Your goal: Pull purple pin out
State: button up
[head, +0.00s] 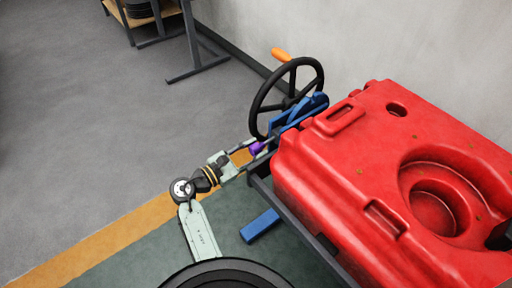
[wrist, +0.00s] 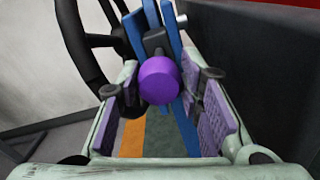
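The purple pin (head: 257,148) shows in the head view at the base of the blue brackets, beside the black wheel. In the wrist view its round purple knob (wrist: 160,80) faces me, with a dark grey block behind it on the blue plates. My gripper (head: 242,157) reaches toward it from the left. In the wrist view my gripper (wrist: 161,88) is open, with a purple-padded finger on each side of the knob. The knob sits near the fingertips, and a gap seems to show on either side. The pin's shaft is hidden behind the knob.
A black handwheel (head: 287,97) with an orange handle (head: 281,55) stands just behind the pin. A large red tank (head: 385,150) fills the right side. A blue block (head: 260,225) is in front of the tank. Open grey floor (head: 100,120) lies to the left.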

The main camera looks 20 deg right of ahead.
jog(key=o, duration=0.4)
jog(key=shift+a, duration=0.1)
jog(key=v, duration=1.1)
jog(key=shift+s+a, duration=0.15)
jog(key=shift+a, duration=0.25)
jog(key=shift+r, duration=0.1)
